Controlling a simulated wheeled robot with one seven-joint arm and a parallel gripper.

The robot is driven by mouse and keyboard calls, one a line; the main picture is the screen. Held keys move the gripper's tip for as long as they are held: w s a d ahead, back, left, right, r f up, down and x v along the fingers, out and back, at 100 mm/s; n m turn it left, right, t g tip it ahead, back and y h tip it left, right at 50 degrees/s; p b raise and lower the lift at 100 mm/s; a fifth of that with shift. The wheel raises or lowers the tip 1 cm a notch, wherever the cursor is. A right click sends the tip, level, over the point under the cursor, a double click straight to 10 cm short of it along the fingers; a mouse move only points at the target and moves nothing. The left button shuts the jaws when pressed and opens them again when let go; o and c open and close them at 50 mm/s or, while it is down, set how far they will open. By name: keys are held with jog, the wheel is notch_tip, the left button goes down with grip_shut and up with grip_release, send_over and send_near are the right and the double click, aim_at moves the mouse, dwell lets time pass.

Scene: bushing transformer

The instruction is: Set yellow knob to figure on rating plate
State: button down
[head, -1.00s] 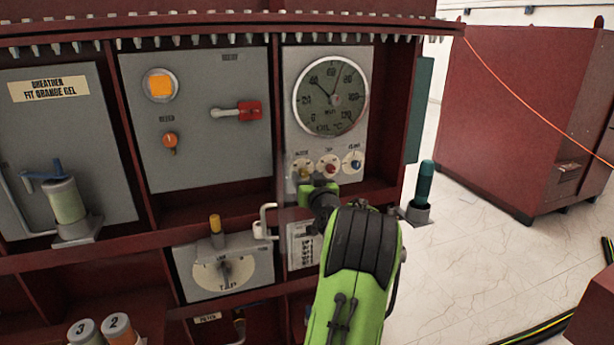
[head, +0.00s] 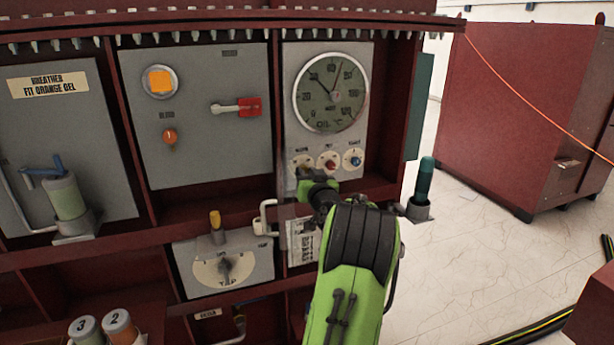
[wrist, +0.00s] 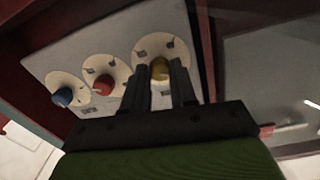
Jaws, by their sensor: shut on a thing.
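The yellow knob (wrist: 160,68) sits on a pale round dial at the right end of a row of three knobs in the wrist view. My gripper (wrist: 161,80) is shut on it, with one dark finger on each side. In the head view the yellow knob (head: 301,165) is the left one of the row under the oil gauge, and my gripper (head: 304,178) reaches it from below, partly covering it. The dial's marks are too small to read. A white plate with printed lines (head: 301,240) lies below, partly behind my arm; its figures are unreadable.
A red knob (head: 328,163) and a blue knob (head: 353,160) stand close beside the yellow one. The oil gauge (head: 331,94) is above. A white bent handle (head: 266,217) and a TAP dial (head: 225,270) are lower left. Open floor lies right.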

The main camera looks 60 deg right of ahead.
jog(key=shift+r+m+p, duration=0.1)
jog(key=shift+m+p, duration=0.2)
jog(key=shift+m, duration=3.6)
jog(key=c, duration=0.9)
grip_release()
jog(key=b+v, duration=0.2)
jog(key=v, duration=1.3)
jog(key=shift+s+a+b, duration=0.25)
jog(key=shift+s+b, duration=0.1)
jog(key=shift+r, duration=0.1)
